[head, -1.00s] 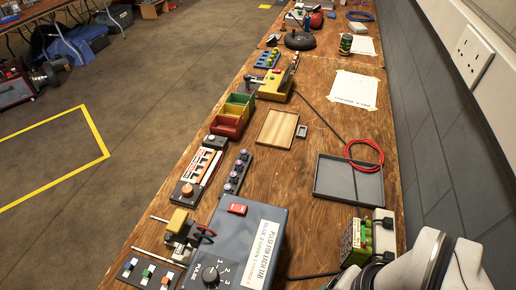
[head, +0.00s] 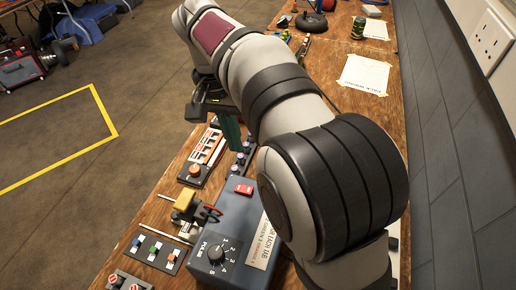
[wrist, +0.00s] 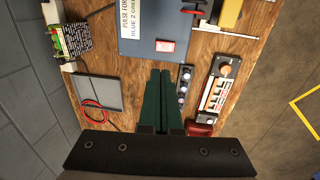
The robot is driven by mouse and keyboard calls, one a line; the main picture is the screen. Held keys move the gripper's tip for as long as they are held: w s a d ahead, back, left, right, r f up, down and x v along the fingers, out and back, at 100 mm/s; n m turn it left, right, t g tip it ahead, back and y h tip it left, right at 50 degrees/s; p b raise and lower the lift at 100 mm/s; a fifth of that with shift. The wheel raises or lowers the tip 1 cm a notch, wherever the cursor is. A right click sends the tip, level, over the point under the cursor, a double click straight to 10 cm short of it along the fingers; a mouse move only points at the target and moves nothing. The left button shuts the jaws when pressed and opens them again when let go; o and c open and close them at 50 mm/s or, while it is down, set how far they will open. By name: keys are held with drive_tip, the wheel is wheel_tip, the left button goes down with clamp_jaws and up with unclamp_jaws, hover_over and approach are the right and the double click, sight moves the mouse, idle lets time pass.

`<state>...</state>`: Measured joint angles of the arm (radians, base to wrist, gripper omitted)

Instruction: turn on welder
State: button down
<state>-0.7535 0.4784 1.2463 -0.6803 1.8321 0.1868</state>
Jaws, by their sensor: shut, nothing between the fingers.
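The welder is a blue-grey box (head: 226,212) on the bench, with a numbered black dial (head: 219,252) marked PULSE and a white label on top. A red rocker switch (head: 243,189) sits on its top near the far edge. The wrist view shows the welder (wrist: 140,38) at the top, with the red switch (wrist: 166,46). My gripper (wrist: 160,72) has its green fingers shut together and empty, pointing toward the switch but apart from it. In the head view, my gripper (head: 232,146) is beyond the welder, partly hidden by my arm.
A strip of dark knobs (wrist: 184,88) and a panel with an orange button (wrist: 213,92) lie beside the fingers. A grey tray (wrist: 98,92) with red cable lies at left in the wrist view. A clamp-like yellow tool (head: 185,203) stands against the welder's left side.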

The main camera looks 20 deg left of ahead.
sight(249, 190)
drive_tip(key=f, duration=0.4)
drive_tip(key=d+f, duration=0.1)
drive_tip(key=f, duration=0.4)
drive_tip(key=d+f, duration=0.1)
drive_tip(key=f, duration=0.3)
drive_tip(key=shift+f, duration=0.4)
drive_tip(key=shift+d, duration=0.1)
